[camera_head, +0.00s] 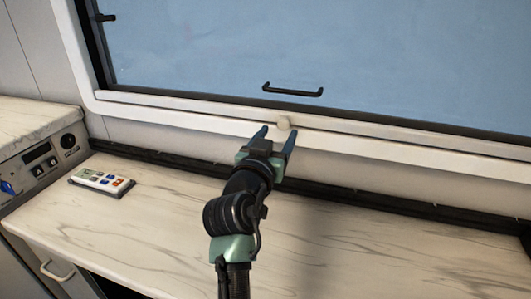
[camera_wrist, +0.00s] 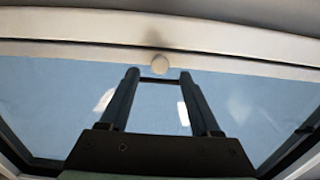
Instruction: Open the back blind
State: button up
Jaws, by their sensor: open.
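The window (camera_head: 200,45) shows plain blue; no separate blind fabric can be made out.
A black handle (camera_head: 292,90) is on the window above the knob. A marbled countertop (camera_head: 150,230) lies below my arm, mostly clear. A remote control (camera_head: 102,182) lies on it at left, near a control panel (camera_head: 50,155). A dark strip (camera_head: 350,193) runs along the counter's back edge.

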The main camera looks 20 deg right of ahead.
jog(key=v, duration=0.8)
jog(key=shift+s+a, duration=0.3)
jog(key=s+a+r+n+t+y, duration=0.1)
jog(key=s+a+r+t+y, duration=0.15)
jog(key=r, duration=0.65)
jog(key=s+a+r+n+t+y, duration=0.1)
jog(key=s+a+r+t, duration=0.25)
jog(key=r, duration=0.55)
jog(key=s+a+r+n+t+y, duration=0.2)
jog(key=s+a+r+t+y, duration=0.1)
jog(key=s+r, duration=0.35)
jog(key=s+a+r+n+t+y, duration=0.2)
jog(key=s+a+r+t+y, duration=0.1)
jog(key=s+r, duration=0.3)
notch_tip(320, 180, up, 27)
jog(key=p, duration=2.6)
jog(key=shift+w+a+f+n, duration=0.2)
jog(key=shift+w+a+n, duration=0.15)
jog(key=shift+a+n, duration=0.1)
jog(key=shift+y, duration=0.25)
